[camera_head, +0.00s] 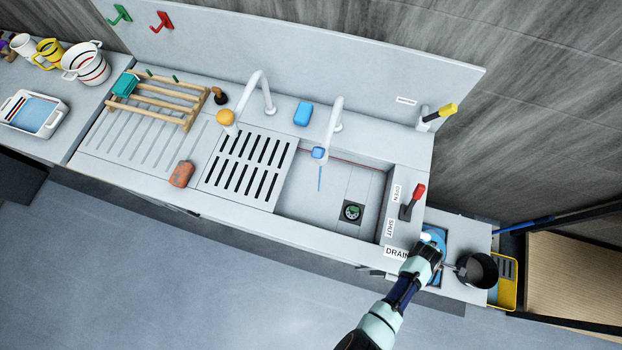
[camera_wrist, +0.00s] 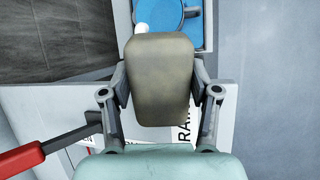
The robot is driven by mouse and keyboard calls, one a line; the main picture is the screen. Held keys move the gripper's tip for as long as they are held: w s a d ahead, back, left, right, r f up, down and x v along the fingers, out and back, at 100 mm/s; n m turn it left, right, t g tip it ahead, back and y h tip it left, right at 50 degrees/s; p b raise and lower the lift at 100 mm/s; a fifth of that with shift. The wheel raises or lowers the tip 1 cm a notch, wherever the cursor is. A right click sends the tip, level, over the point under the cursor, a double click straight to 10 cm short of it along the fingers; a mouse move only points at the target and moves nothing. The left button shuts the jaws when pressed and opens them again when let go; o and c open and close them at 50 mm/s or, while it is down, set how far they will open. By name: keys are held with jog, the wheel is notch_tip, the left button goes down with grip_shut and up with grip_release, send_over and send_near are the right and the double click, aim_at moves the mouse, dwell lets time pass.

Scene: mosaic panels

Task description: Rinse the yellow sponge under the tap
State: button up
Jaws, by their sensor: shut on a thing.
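My gripper (camera_head: 435,248) is right of the sink, over the small counter past the DRAIN label. In the wrist view my gripper (camera_wrist: 160,90) is shut on a dull olive-brown, sponge-like block (camera_wrist: 160,75), one finger on each side. No bright yellow sponge shows clearly, and I cannot tell whether this block is it. The block is not clearly visible in the head view. The right tap (camera_head: 334,120) has a blue end, with a thin blue stream (camera_head: 319,180) below it, over the sink basin (camera_head: 300,200). The left tap (camera_head: 262,85) has an orange end.
A red-handled lever (camera_head: 414,197) with OPEN and SHUT labels stands at the basin's right edge. A dark pot (camera_head: 477,271) is right of my gripper. A slotted panel (camera_head: 250,160) covers the sink's left part. A yellow-handled lever (camera_head: 441,114) is behind.

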jog(key=s+a+r+p, duration=0.2)
jog(key=s+r+p, duration=0.2)
jog(key=p, duration=0.2)
jog(key=shift+s+a, duration=0.15)
jog(key=shift+a, duration=0.15)
dwell(0.6)
